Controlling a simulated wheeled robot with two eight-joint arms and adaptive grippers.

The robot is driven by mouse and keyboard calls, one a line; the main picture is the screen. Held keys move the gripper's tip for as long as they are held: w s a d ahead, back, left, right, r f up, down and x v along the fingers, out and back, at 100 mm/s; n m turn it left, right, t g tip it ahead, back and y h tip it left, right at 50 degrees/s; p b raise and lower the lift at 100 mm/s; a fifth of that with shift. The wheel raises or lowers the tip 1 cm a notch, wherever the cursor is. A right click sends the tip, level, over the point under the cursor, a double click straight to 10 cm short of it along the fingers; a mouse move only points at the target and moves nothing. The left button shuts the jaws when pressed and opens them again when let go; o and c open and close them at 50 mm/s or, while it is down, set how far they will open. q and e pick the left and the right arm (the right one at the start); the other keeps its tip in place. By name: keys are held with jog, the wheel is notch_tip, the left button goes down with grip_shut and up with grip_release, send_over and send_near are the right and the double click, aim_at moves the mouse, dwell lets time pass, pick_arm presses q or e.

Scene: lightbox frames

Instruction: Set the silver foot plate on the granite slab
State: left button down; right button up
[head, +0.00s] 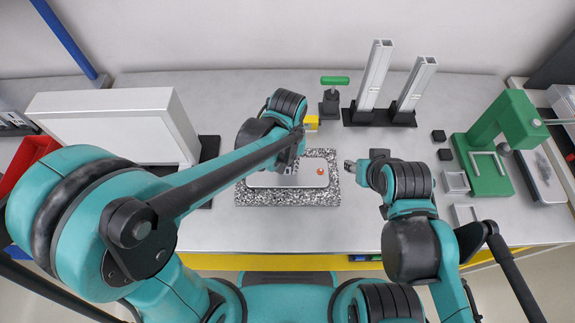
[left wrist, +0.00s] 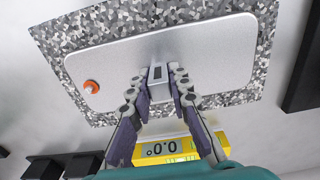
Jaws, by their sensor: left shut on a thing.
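The silver foot plate (head: 313,181) is a rounded rectangle with an orange knob near one end. It lies flat over the speckled granite slab (head: 245,198), inside its outline. In the left wrist view the plate (left wrist: 115,65) has slab (left wrist: 265,30) showing around it. I cannot tell whether plate and slab touch. My left gripper (left wrist: 164,85) is shut on the small upright grip in the middle of the plate. In the head view my left gripper (head: 288,168) is partly hidden by its arm. My right gripper (head: 352,166) is just right of the slab, its jaws unclear.
A yellow digital level (head: 311,123) reading 0.0 stands behind the slab. A white panel (head: 115,125) is at left. Two metal profiles on black bases (head: 378,116) stand at the back. A green press (head: 485,160) and small metal frames (head: 455,182) are at right.

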aim_at(288, 164)
pick_arm(q)
jog(key=c, duration=1.4)
grip_release()
jog(key=shift+f, duration=0.1)
jog(key=shift+r, duration=0.3)
notch_tip(288, 164, up, 12)
jog(key=p, duration=0.5)
jog(key=s+a+t, duration=0.1)
jog(key=a+t, duration=0.1)
jog(key=a, duration=0.4)
jog(key=s+a+r+t, duration=0.1)
jog(key=s+a+t, duration=0.1)
jog(key=a, duration=0.4)
jog(key=s+a+t, duration=0.2)
jog(key=a+t, duration=0.1)
jog(key=a, duration=0.3)
jog(key=shift+s+r, duration=0.1)
jog(key=shift+r, duration=0.3)
jog(key=shift+d, duration=0.1)
